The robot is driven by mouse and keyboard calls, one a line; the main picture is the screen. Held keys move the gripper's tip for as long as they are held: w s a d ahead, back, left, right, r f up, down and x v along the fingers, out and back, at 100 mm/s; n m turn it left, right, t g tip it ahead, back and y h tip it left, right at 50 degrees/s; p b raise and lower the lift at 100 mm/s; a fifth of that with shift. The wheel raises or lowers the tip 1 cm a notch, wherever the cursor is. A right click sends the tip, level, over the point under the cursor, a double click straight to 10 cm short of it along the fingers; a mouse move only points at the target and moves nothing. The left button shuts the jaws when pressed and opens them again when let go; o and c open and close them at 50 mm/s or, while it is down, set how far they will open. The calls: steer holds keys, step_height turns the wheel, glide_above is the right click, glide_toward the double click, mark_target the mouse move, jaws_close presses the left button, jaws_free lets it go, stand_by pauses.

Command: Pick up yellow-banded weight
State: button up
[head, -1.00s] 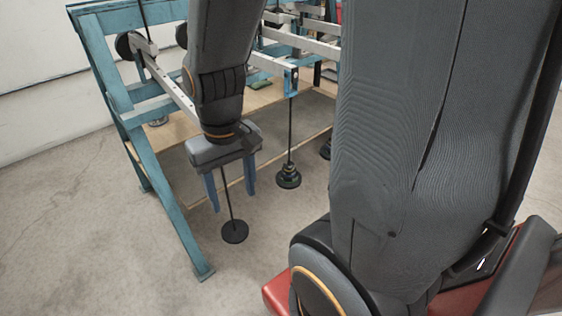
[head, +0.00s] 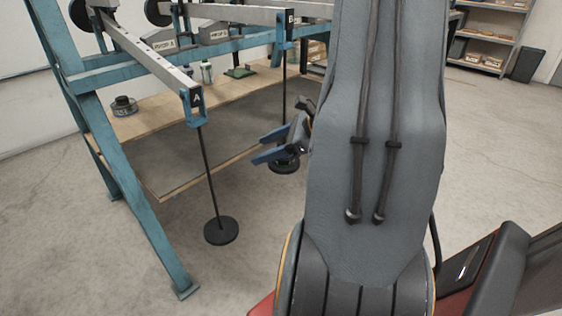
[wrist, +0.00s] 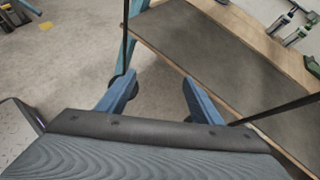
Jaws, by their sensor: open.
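No yellow band can be made out on any weight in these views. A dark weight (head: 124,106) with a knob sits on the wooden shelf, its band colour unclear. Lever A (head: 196,97) carries a hanger rod (head: 208,172) with a bare black disc (head: 221,231) at its foot. In the wrist view nothing is between the fingertips (wrist: 158,86).
The blue frame (head: 125,185) stands at the left with a wooden shelf (head: 160,119) and a grey lower panel. Bottles (head: 207,72) and a green item (head: 240,72) stand on the shelf. Lever B's rod (wrist: 275,108) passes close to the right finger. Open floor lies in front.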

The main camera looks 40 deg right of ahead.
steer(key=d+f+m+t+h+b, duration=0.45)
steer(key=d+m, duration=0.25)
steer(key=d, duration=0.8)
steer(key=shift+g, duration=0.35)
steer(key=b+x, duration=0.1)
steer(key=x, duration=0.1)
steer(key=f+b+x, duration=0.1)
steer(key=x, duration=0.4)
steer(key=shift+s+d+f+b, duration=0.15)
steer(key=shift+d+f+b, duration=0.15)
steer(key=shift+b, duration=0.1)
steer(key=shift+r, duration=0.1)
steer(key=c, duration=1.1)
steer(key=shift+c, duration=0.2)
